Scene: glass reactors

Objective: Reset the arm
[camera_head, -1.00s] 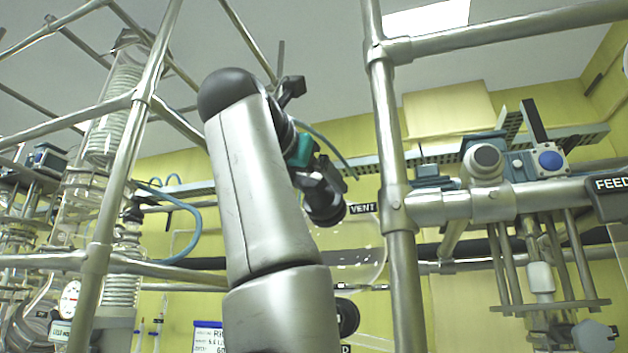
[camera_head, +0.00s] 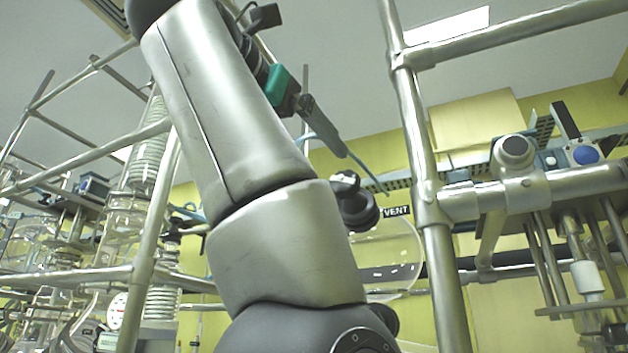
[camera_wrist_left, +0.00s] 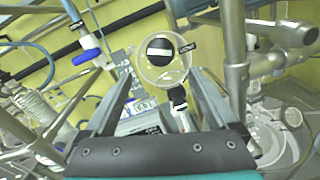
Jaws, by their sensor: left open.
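My left gripper (camera_head: 322,128) is high in the head view, at the end of my large silver arm, with a teal band behind its grey fingers. In the left wrist view its two dark fingers (camera_wrist_left: 163,90) stand wide apart, with no object clearly held between them. Beyond them is a round glass vessel (camera_wrist_left: 150,74) with a black and white round part. In the head view, a glass vessel (camera_head: 398,262) and a black fitting (camera_head: 358,208) beside the VENT label (camera_head: 396,211) show below the gripper. My right gripper is out of view.
A metal post (camera_head: 425,190) rises right of my arm. A valve block with a blue knob (camera_head: 584,155) sits on the rail at right. Pipes and a glass coil column (camera_head: 147,155) stand at left. A blue-handled valve (camera_wrist_left: 90,54) shows in the left wrist view.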

